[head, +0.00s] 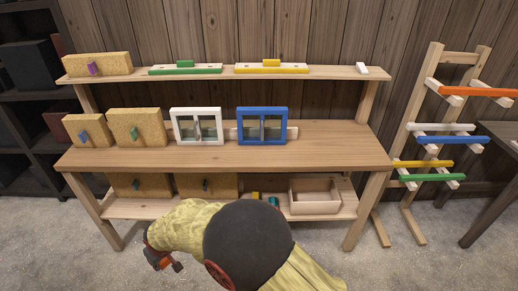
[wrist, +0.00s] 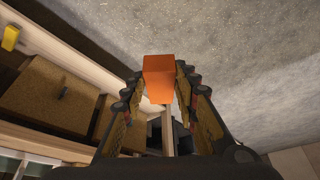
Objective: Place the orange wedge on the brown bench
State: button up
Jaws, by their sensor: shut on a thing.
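The orange wedge (wrist: 160,78) sits between the two fingers of my gripper (wrist: 162,100) in the wrist view, and the fingers are shut on it. Its far end sticks out past the fingertips, over grey floor. In the head view my gripper (head: 163,260) is low in front of the bench's left half, small and partly hidden by my arm; I cannot clearly make out the wedge there. The brown bench (head: 330,148) is a wooden workbench with a main top, an upper shelf and a lower shelf. The wedge is apart from the bench.
Cork blocks (head: 136,127), a white-framed box (head: 196,126) and a blue-framed box (head: 262,126) stand along the main top. Its right part is clear. An open wooden box (head: 315,197) sits on the lower shelf. A rack (head: 440,130) with coloured bars stands right.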

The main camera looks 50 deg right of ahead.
aim_at(336, 151)
jog(key=l+z, duration=0.15)
jog(key=z, duration=0.25)
jog(key=l+z, duration=0.15)
jog(key=z, duration=0.3)
jog(key=l+z, duration=0.2)
jog(key=z, duration=0.2)
jog(key=l+z, duration=0.15)
jog(key=z, duration=0.3)
